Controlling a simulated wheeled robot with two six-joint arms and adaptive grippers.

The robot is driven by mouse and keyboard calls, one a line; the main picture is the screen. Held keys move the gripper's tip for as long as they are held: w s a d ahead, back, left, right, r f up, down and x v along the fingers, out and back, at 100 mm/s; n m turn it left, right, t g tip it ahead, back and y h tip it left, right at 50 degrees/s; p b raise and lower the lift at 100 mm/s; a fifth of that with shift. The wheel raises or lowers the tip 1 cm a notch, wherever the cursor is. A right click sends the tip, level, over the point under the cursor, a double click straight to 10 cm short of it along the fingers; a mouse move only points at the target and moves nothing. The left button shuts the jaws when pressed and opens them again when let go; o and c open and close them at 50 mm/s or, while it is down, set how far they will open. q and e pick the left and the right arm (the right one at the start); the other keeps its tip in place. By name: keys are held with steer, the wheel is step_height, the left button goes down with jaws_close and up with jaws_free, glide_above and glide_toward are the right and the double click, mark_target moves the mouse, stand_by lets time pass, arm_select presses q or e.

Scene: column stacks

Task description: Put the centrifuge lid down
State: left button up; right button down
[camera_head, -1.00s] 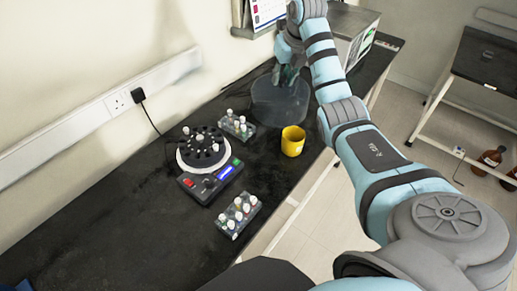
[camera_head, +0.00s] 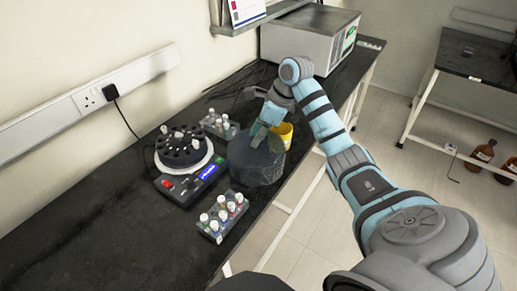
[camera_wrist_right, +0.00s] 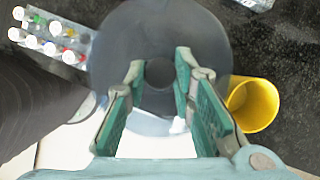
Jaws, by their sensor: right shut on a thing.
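The centrifuge lid (camera_head: 255,165) is a dark grey, see-through round cover. It is at the middle of the bench, right of the centrifuge (camera_head: 183,158) and in front of the yellow cup. My right gripper (camera_head: 262,130) is over it, shut on its central knob. In the right wrist view the lid (camera_wrist_right: 205,40) fills the top middle, with the fingers (camera_wrist_right: 160,75) on either side of the knob. I cannot tell whether its underside touches the bench. The centrifuge is uncovered, with several tubes in its dark rotor. My left gripper is not in view.
The yellow cup (camera_head: 284,134) is close behind the lid. One tube rack (camera_head: 218,126) stands behind the centrifuge, another (camera_head: 223,216) stands in front, near the bench edge. A grey boxy instrument (camera_head: 305,42) is at the back. The front left bench (camera_head: 80,225) is clear.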

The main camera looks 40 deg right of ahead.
step_height(320, 180, down, 4)
steer(key=shift+a+r, duration=0.1)
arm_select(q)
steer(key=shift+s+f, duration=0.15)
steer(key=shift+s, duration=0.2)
arm_select(e)
steer(key=shift+w, duration=0.1)
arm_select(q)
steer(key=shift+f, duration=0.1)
arm_select(e)
steer(key=shift+f, duration=0.2)
steer(key=c, duration=1.4)
jaws_free()
steer(key=shift+o, duration=0.2)
steer(key=shift+r, duration=0.3)
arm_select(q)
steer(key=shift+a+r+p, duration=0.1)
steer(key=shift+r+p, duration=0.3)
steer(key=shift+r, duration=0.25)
arm_select(e)
steer(key=v, duration=1.2)
steer(key=shift+a, duration=0.1)
